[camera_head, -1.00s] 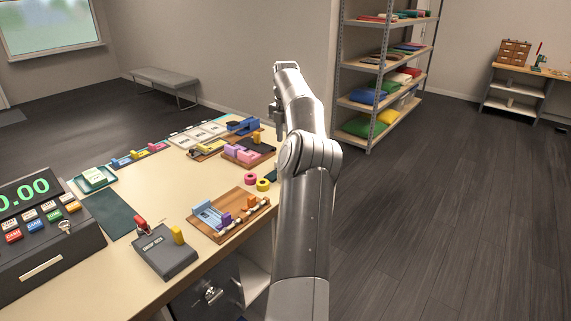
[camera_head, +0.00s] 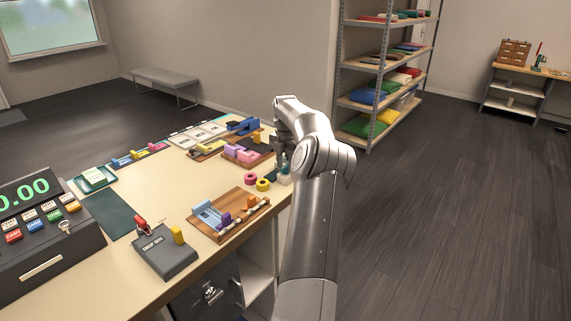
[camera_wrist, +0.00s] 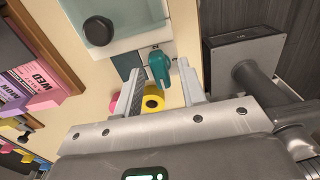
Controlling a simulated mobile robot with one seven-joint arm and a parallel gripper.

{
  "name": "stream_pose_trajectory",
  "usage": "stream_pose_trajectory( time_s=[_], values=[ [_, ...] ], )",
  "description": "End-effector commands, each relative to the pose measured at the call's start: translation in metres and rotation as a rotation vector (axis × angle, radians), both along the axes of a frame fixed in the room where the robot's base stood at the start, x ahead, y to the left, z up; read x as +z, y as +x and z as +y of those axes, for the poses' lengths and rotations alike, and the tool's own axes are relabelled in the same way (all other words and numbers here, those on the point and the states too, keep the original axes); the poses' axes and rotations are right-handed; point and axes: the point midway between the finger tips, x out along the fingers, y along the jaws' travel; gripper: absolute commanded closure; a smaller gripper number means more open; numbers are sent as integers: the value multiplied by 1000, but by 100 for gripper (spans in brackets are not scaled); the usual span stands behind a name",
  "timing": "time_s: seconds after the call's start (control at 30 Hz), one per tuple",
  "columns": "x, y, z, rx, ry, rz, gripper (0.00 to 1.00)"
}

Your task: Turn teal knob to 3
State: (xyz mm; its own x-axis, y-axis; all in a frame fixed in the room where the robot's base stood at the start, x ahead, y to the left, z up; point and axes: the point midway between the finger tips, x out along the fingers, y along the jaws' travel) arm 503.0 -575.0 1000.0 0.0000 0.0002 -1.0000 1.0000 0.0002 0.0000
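The teal knob (camera_wrist: 159,66) sits on a small pale panel at the table's edge. In the wrist view it lies between the two fingertips of my gripper (camera_wrist: 160,76). The fingers are apart, with a visible gap to each side of the knob. I cannot tell how far above the panel they are. In the head view a bit of the teal knob (camera_head: 285,160) shows just below my gripper (camera_head: 281,149), partly hidden by my arm.
A black round knob (camera_wrist: 98,31) on a pale plate is near the teal one. Yellow (camera_head: 263,184) and pink (camera_head: 250,178) rings lie close by. A wooden tray (camera_head: 243,232) and a cash register (camera_head: 35,245) stand on the table. Floor right of the table is clear.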

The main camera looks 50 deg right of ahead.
Motion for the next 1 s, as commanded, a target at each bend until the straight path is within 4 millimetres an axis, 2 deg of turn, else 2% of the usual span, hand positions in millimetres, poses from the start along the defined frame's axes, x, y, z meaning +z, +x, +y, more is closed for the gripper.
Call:
stream_pose_trajectory(
  time_s=[0.07,0.5,0.77,1.0],
  values=[
    [0,0,0,0,0,0,65],
    [0,0,0,0,0,0,100],
    [1,0,0,-9,-1,-1,100],
    [1,0,0,-93,-2,-1,100]
  ],
)
